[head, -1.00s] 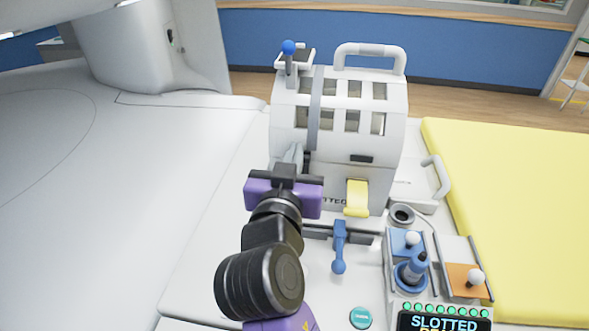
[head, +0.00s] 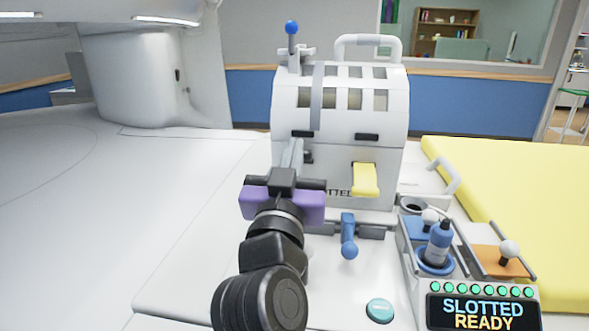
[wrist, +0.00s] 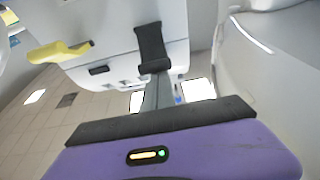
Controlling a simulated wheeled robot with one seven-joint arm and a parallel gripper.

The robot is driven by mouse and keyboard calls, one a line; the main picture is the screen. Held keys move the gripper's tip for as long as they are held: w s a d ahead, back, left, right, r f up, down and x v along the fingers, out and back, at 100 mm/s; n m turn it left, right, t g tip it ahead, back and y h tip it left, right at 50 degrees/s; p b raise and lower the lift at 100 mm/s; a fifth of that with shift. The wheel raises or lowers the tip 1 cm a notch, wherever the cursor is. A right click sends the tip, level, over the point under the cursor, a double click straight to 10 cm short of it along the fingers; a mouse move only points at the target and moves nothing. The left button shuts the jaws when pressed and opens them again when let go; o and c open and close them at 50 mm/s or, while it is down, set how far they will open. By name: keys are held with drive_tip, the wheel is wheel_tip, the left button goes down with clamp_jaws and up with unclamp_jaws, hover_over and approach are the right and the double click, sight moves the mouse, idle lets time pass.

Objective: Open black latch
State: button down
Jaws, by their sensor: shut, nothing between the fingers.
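A white slotted machine (head: 340,104) stands on the counter. A black latch (wrist: 150,47) shows on its front face in the wrist view. In the head view only a dark bit of it (head: 309,155) seems to show beside my fingers; the rest is hidden. My gripper (head: 295,145) is shut and empty, its grey fingers pointing at the left part of the machine's front. In the wrist view the fingers (wrist: 158,92) overlap the latch's lower end; I cannot tell whether they touch it.
A yellow handle (head: 365,179) sticks out right of my gripper. A blue lever (head: 348,238) stands in front of the machine. A control box (head: 483,310) reads "SLOTTED READY", with a blue plug (head: 438,245) on it. A yellow pad (head: 510,210) lies right; the white surface left is clear.

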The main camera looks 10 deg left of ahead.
drive_tip(key=shift+s+f+b, duration=0.2)
drive_tip(key=shift+f+b, duration=0.5)
drive_tip(key=shift+s+f+b, duration=0.2)
drive_tip(key=shift+f+b, duration=0.5)
drive_tip(key=shift+s+f+b, duration=0.2)
drive_tip(key=shift+f+b, duration=0.5)
drive_tip(key=shift+r, duration=0.1)
drive_tip(key=v, duration=0.7)
drive_tip(key=shift+s, duration=0.4)
